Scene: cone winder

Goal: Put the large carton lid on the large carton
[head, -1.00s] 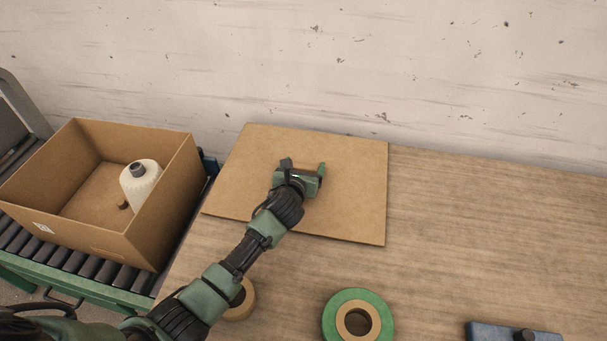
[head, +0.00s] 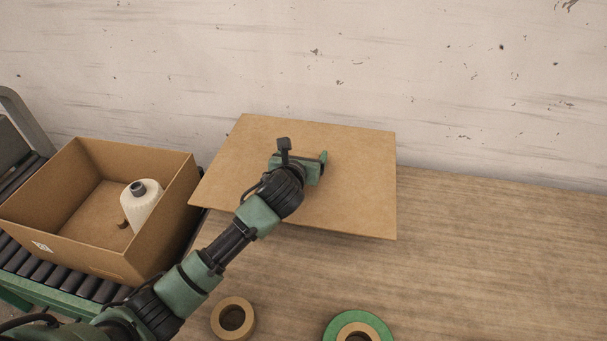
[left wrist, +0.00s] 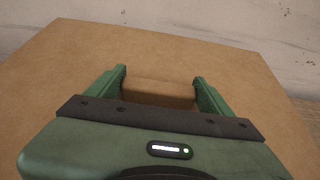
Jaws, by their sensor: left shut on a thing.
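The large carton lid (head: 350,200) is a flat brown board, held above the wooden table in the head view. My left gripper (head: 301,165) is over its middle, shut on the lid's raised brown grip block. In the left wrist view the block (left wrist: 158,93) sits between the two green fingers of my left gripper (left wrist: 160,85), with the lid (left wrist: 60,65) spreading around it. The large carton (head: 150,252) stands open to the left of the lid, on a roller conveyor. A white yarn cone (head: 142,205) is inside the carton. My right gripper is not in view.
The wooden table (head: 480,250) is clear on the right. A tan tape roll (head: 233,318) and a green-rimmed roll (head: 358,327) lie near the front. The roller conveyor (head: 50,275) is at the left. A pale wall (head: 420,70) stands behind.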

